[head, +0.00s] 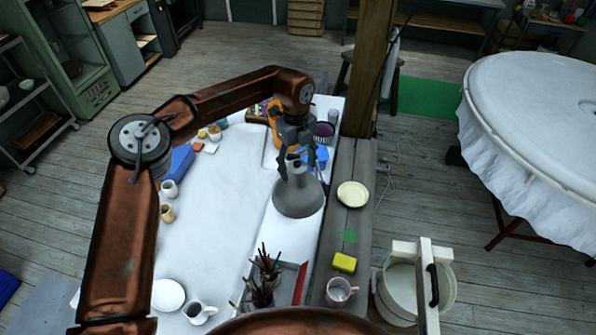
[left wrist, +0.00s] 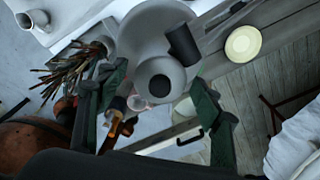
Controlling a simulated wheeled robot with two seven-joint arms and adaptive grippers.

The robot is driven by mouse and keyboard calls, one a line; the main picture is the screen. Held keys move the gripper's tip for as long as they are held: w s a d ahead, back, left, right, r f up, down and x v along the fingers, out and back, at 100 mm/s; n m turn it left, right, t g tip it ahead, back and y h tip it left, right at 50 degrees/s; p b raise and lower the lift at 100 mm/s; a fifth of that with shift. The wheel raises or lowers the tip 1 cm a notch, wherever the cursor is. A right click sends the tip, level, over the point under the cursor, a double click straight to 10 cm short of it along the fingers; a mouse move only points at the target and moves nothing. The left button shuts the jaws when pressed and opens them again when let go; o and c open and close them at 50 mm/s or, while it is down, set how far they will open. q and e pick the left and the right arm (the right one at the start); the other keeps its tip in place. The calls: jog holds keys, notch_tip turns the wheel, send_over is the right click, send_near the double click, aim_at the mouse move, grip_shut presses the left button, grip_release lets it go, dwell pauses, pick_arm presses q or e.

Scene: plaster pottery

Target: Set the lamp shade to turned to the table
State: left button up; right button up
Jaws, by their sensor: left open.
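The grey lamp shade (head: 298,198) is a wide cone above the right side of the white table (head: 215,215). Its broad end faces down to the table in the head view. In the left wrist view the shade (left wrist: 143,32) lies ahead of the fingers, with a dark cylinder beside its narrow end. My left gripper (head: 297,158) is just above the narrow top of the shade. Its two green-grey fingers (left wrist: 157,100) are apart, with the narrow end between or just beyond them; contact cannot be told. My right gripper is not in view.
A wooden post (head: 371,60) rises behind the grey bench. On the bench are a pale plate (head: 352,194), a yellow sponge (head: 344,262) and a cup (head: 340,291). A pot of brushes (head: 262,290) stands in front of the shade. A white bucket (head: 400,290) is at right.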

pick_arm(q)
notch_tip(320, 180, up, 9)
jog(key=shift+w+a+r, duration=0.1)
jog(key=shift+w+r, duration=0.05)
jog(key=shift+r, duration=0.05)
jog(key=shift+a, duration=0.1)
dwell(0.5)
